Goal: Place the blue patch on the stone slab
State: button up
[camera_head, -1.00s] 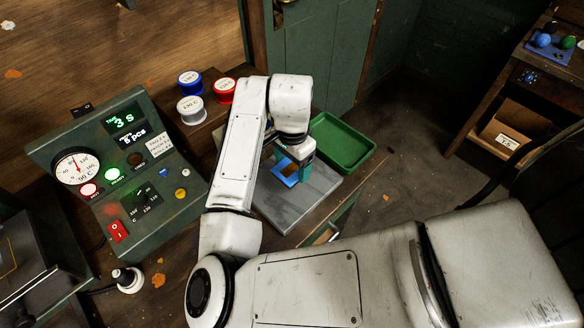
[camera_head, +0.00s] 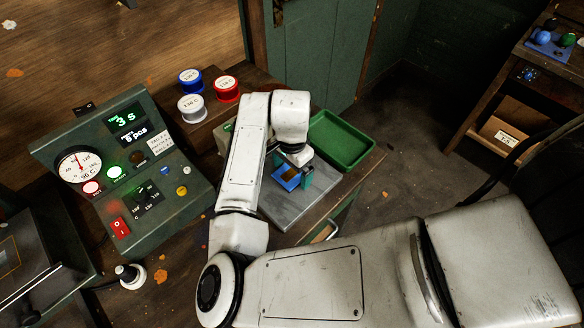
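The blue patch (camera_head: 288,180) is a small flat blue piece with a darker, brownish middle. It sits between the two teal fingers of my gripper (camera_head: 292,174), which points down over the grey stone slab (camera_head: 290,213). The fingers are at opposite sides of the patch and appear to grip it by its edges. The patch is over the rear part of the slab. I cannot tell whether it touches the slab or hangs just above it. My arm hides the slab's left and back parts.
A green tray (camera_head: 343,141) stands right behind the slab. Blue (camera_head: 190,80), red (camera_head: 226,88) and white (camera_head: 191,106) round containers stand at the back. A control panel (camera_head: 130,165) with a dial is at left. The slab's front is clear.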

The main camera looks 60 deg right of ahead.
aim_at(292, 173)
jog(key=shift+o, duration=0.2)
notch_tip(292, 173, up, 12)
jog(key=b, duration=0.1)
jog(key=shift+r, duration=0.2)
dwell(0.3)
